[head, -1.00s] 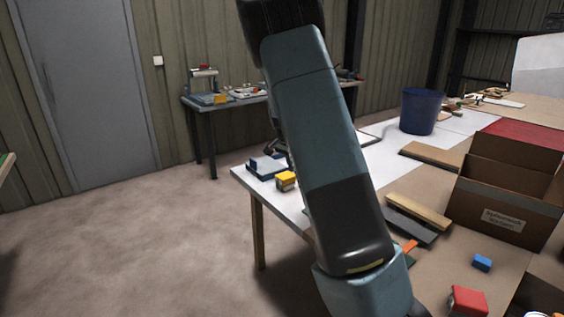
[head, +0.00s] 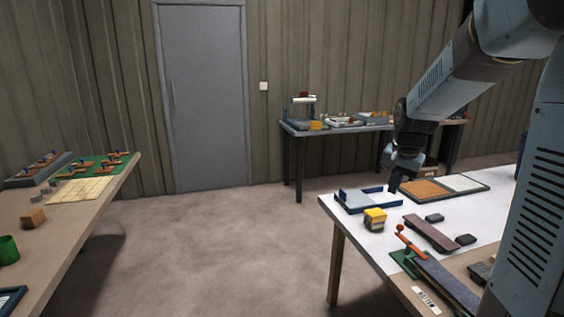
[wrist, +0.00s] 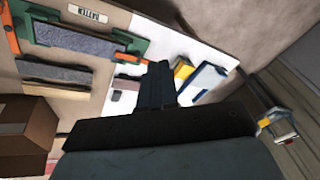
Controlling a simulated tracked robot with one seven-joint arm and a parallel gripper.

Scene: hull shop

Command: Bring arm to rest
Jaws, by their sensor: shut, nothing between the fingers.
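My gripper (head: 392,180) hangs at the end of my arm in the head view, above the far left part of the white-topped bench (head: 335,208). Its fingers are together with nothing between them. In the wrist view the closed fingers (wrist: 160,72) point over the same bench top. A blue-edged tray (head: 368,206) lies below and left of the gripper, and a yellow-topped block (head: 374,218) sits in front of it. The gripper appears apart from both.
A clamp with an orange handle (head: 405,240) and a long dark bar are nearer. A cardboard box (wrist: 25,130) shows in the wrist view. Open floor (head: 220,250) separates the left table (head: 110,205) from the bench.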

